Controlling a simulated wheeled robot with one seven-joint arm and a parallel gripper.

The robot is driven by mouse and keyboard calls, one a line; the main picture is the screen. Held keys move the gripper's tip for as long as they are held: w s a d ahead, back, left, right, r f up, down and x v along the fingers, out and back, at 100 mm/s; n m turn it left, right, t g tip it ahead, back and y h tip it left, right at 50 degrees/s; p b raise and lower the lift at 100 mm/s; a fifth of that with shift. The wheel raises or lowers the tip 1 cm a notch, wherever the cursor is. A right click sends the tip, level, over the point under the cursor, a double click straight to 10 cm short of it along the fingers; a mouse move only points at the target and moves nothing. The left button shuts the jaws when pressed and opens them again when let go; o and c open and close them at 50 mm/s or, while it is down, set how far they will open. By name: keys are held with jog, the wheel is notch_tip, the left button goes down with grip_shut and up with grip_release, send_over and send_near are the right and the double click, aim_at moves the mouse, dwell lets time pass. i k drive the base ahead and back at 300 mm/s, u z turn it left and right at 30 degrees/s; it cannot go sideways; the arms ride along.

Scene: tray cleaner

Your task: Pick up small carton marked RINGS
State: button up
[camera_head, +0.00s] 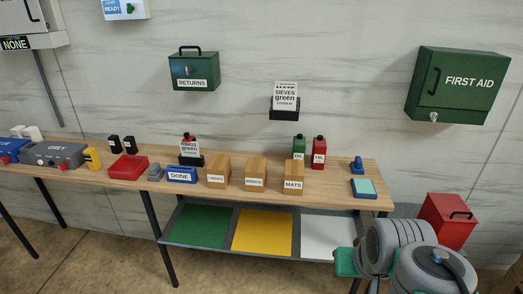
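Three small cardboard cartons stand in a row near the front edge of the table. The middle carton (256,168) has a small white label that seems to read RINGS, but the print is hardly legible. The left carton (219,168) has a label too small to read surely, perhaps LINERS. The right carton (293,171) reads MATS. All three are upright and slightly apart. Grey links of my arm fill the bottom right, away from the cartons. I cannot make out my gripper's fingers.
The wooden table (340,174) also bears a blue DONE box (182,175), a red tray (129,167), green (299,149) and red (319,152) bottles, and a blue stand (364,188). A lower shelf has coloured panels. A red bin (447,221) stands right.

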aim_at(255, 172)
jog(key=i, duration=1.85)
jog(key=u, duration=3.25)
